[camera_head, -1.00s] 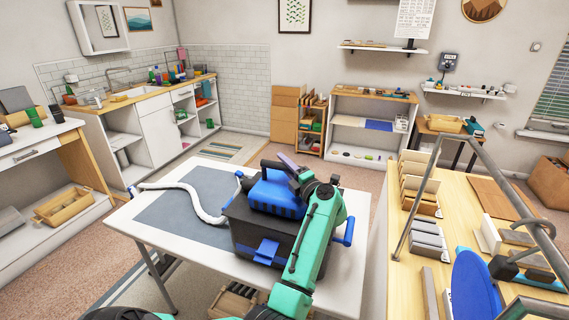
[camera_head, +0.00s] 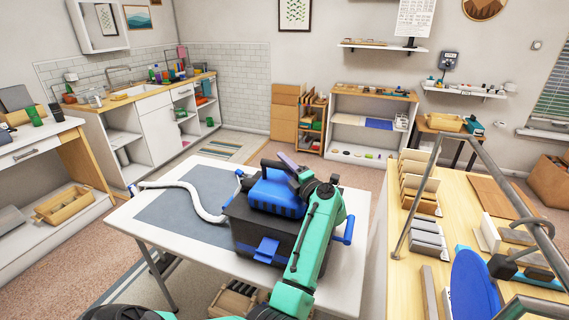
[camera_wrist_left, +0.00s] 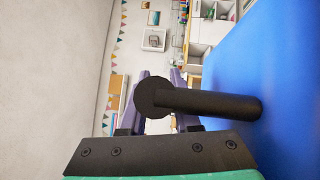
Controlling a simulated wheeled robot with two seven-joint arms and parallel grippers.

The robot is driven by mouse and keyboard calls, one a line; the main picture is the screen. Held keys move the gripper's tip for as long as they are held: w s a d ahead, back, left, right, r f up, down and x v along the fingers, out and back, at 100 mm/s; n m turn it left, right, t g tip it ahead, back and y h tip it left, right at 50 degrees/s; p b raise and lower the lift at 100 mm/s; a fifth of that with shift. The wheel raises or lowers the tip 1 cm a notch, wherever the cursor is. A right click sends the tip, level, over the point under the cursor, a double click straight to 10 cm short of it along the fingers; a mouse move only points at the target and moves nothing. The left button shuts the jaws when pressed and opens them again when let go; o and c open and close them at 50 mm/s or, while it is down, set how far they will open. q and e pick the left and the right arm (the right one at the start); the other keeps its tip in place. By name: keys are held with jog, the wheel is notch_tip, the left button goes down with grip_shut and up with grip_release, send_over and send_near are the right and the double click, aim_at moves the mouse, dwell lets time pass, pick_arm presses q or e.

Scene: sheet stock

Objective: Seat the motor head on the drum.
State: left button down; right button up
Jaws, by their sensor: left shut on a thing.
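The blue motor head (camera_head: 274,193) sits at the top of the dark drum (camera_head: 262,232) on the white table. I cannot tell whether it is fully seated. Its black handle shows in the left wrist view (camera_wrist_left: 215,104), beside the blue top of the motor head (camera_wrist_left: 270,80). My left gripper (camera_head: 290,164), with purple fingers, is at the handle and shut on it. My green arm hides the right part of the motor head and drum. Blue latches show on the drum's front and right side. My right gripper is not in view.
A white ribbed hose (camera_head: 188,194) runs left from the drum over a grey mat (camera_head: 190,218) on the table (camera_head: 150,236). A wooden bench (camera_head: 465,220) with a metal frame and sheet stock stands to the right. The table's left part is mostly clear.

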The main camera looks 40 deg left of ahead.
pick_arm(q)
jog(key=shift+r, duration=0.15)
jog(key=c, duration=0.6)
grip_release()
jog(key=shift+o, duration=0.3)
jog(key=shift+s+d, duration=0.1)
jog(key=shift+s, duration=0.05)
jog(key=o, duration=0.5)
jog(key=shift+f, duration=0.25)
jog(key=shift+o, duration=0.2)
